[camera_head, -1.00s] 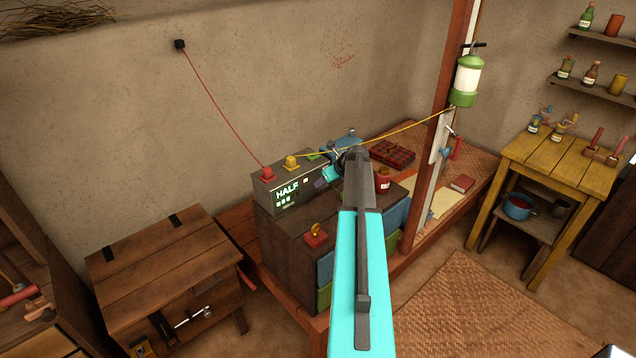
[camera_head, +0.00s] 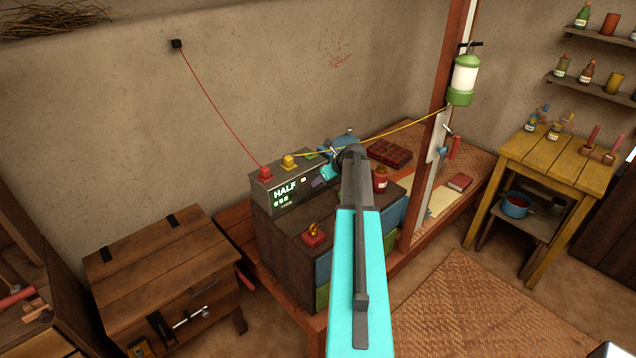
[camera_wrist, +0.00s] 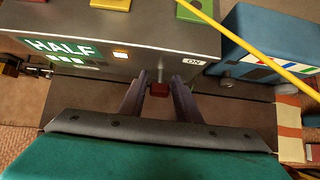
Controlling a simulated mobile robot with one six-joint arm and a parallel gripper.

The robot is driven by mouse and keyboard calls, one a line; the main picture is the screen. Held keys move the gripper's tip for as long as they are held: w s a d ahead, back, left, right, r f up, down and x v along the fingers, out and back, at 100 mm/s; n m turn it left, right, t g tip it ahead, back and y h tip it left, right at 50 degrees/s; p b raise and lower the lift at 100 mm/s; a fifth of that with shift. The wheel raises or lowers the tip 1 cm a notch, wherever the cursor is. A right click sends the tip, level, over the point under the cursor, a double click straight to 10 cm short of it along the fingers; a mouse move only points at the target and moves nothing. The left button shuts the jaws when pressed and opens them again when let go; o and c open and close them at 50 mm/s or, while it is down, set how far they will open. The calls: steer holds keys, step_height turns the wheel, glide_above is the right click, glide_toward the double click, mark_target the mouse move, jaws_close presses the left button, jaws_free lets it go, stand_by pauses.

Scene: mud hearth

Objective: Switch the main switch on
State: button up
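A grey power box (camera_head: 262,196) with a lit green display reading HALF stands on a dark cabinet. In the wrist view the box (camera_wrist: 190,50) has an ON label (camera_wrist: 193,62) at the right of its front. Beside that label, a metal switch lever with a red tip (camera_wrist: 159,89) sticks out from the front. My gripper (camera_wrist: 157,100) is open, with one finger on each side of the red tip and visible gaps. In the head view my arm hides part of the box's right end, and my gripper (camera_head: 321,179) shows only partly.
A red wire and a yellow wire (camera_head: 400,128) run from the box top; the yellow one crosses above my gripper's right side. A blue box (camera_wrist: 262,48) stands close at right. A red block with a yellow knob (camera_head: 314,236) sits on the cabinet (camera_head: 285,245). A post (camera_head: 437,120) stands right.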

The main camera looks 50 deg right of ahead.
steer(key=b+v, duration=0.4)
steer(key=v, duration=0.9)
steer(key=shift+r+b, duration=0.2)
steer(key=shift+b, duration=0.15)
steer(key=shift+s, duration=0.1)
steer(key=w+a+f+n+g+y, duration=0.1)
steer(key=w+a+f+n, duration=0.3)
steer(key=a, duration=0.6)
steer(key=w+a+f+n+g, duration=0.1)
steer(key=a+f+n, duration=0.6)
steer(key=a, duration=0.2)
steer(key=w+a+f+n+g+y, duration=0.1)
steer(key=w+a+f+n+g, duration=0.3)
steer(key=a, duration=0.6)
steer(key=s+a+f+n+g, duration=0.1)
steer(key=s+a+f+n, duration=0.35)
steer(key=a+n, duration=0.35)
steer(key=s+a+f+n+h, duration=0.1)
steer(key=s+a+f+n, duration=0.35)
steer(key=a, duration=0.65)
steer(key=s+a+f+n+g, duration=0.1)
steer(key=s+a+f+n, duration=0.1)
steer(key=a+f+n, duration=0.55)
steer(key=s+a+f+n+g+b, duration=0.2)
steer(key=s+f+g+b, duration=0.3)
steer(key=s+f, duration=2)
steer(key=s+b, duration=0.1)
steer(key=b, duration=0.2)
steer(key=shift+g, duration=0.3)
